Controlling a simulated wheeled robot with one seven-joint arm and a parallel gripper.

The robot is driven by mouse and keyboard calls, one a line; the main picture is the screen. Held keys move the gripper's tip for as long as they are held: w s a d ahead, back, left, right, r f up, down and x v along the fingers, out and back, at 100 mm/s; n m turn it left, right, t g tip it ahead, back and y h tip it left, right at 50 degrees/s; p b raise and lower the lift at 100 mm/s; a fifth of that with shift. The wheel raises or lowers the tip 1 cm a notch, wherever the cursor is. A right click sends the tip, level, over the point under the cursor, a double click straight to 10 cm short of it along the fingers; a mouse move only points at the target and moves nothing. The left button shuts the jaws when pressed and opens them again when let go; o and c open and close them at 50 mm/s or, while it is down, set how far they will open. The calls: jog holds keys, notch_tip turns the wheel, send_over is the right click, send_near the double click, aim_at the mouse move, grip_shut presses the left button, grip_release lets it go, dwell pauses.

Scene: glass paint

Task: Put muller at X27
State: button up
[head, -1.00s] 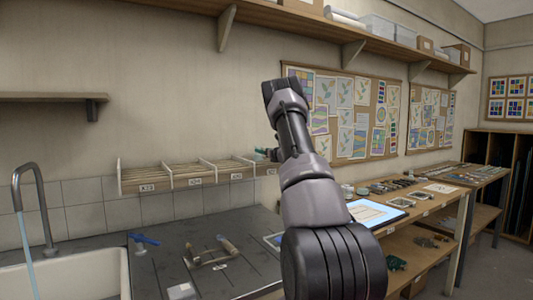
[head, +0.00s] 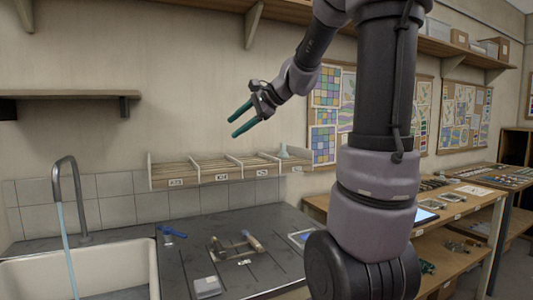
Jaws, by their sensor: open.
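A small pale grey-green, cone-topped thing (head: 284,151), which looks like the muller, stands upright in the rightmost part of the wall rack (head: 207,181). Its base is partly hidden by the rack's front edge. The rack's label cards are too small to read surely, so I cannot tell which one is X27. My gripper (head: 232,128) has two teal fingers spread apart with nothing between them. It is in the air above the rack, up and to the left of the muller, and not touching it.
Below the rack is a dark counter (head: 215,226) with a wooden-handled tool (head: 236,247), a blue-handled tool (head: 173,233) and a pale block (head: 207,287). A sink (head: 85,273) with running tap (head: 70,195) is at left. A shelf (head: 65,95) juts from the wall.

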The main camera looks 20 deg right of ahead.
jog(key=s+f+n+h, duration=0.1)
jog(key=s+n+h, duration=0.1)
jog(key=s, duration=0.5)
jog(key=s+f+n+h, duration=0.1)
jog(key=s+f+n, duration=0.1)
jog(key=s+n, duration=0.3)
jog(key=s+f+n+g+h, duration=0.1)
jog(key=s+f+n+h, duration=0.1)
jog(key=s, duration=0.8)
jog(key=shift+f+n+h, duration=0.25)
jog(key=shift+n+h, duration=0.05)
jog(key=shift+n, duration=0.6)
jog(key=shift+w+a, duration=0.1)
